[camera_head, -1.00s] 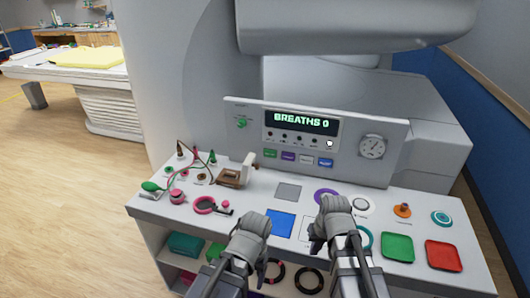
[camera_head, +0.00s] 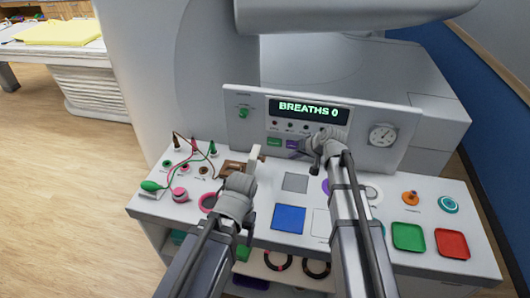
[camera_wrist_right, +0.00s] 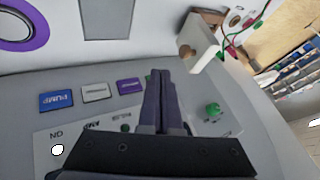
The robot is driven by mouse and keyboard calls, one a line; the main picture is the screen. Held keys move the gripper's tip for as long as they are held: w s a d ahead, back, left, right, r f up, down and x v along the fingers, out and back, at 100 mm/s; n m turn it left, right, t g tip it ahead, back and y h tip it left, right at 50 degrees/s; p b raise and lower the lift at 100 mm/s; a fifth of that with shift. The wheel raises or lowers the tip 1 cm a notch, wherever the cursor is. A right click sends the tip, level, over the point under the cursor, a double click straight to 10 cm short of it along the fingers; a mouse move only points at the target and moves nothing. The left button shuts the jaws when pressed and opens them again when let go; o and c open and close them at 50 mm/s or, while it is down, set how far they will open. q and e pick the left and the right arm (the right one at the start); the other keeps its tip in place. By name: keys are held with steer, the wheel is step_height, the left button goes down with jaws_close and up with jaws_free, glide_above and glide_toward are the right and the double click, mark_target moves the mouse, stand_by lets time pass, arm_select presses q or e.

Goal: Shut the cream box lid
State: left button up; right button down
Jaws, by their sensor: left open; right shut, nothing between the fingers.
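The cream box stands on the left half of the white console counter. Its brown body (camera_head: 232,168) is partly hidden behind my left gripper. Its cream lid (camera_head: 254,157) stands up, open, at the right side of the box. The lid also shows in the right wrist view (camera_wrist_right: 201,44), with a brown knob on it. My left gripper (camera_head: 240,180) is open, just in front of the box; I cannot tell whether it touches it. My right gripper (camera_head: 316,143) is shut and empty, right of the lid and in front of the panel. Its closed fingers (camera_wrist_right: 160,80) point toward the lid, apart from it.
The upright panel (camera_head: 240,100) with a display, buttons and a gauge (camera_head: 382,134) rises behind the counter. Cables and plugs (camera_head: 180,160) lie left of the box. A blue square (camera_head: 288,219), a green tray (camera_head: 408,237) and a red tray (camera_head: 452,244) are toward the front.

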steer(key=w+a+f+b, duration=0.6)
steer(key=a+f+b, duration=0.1)
steer(key=shift+a, duration=0.25)
stand_by(0.4)
steer(key=shift+w+r, duration=0.1)
steer(key=shift+r, duration=0.05)
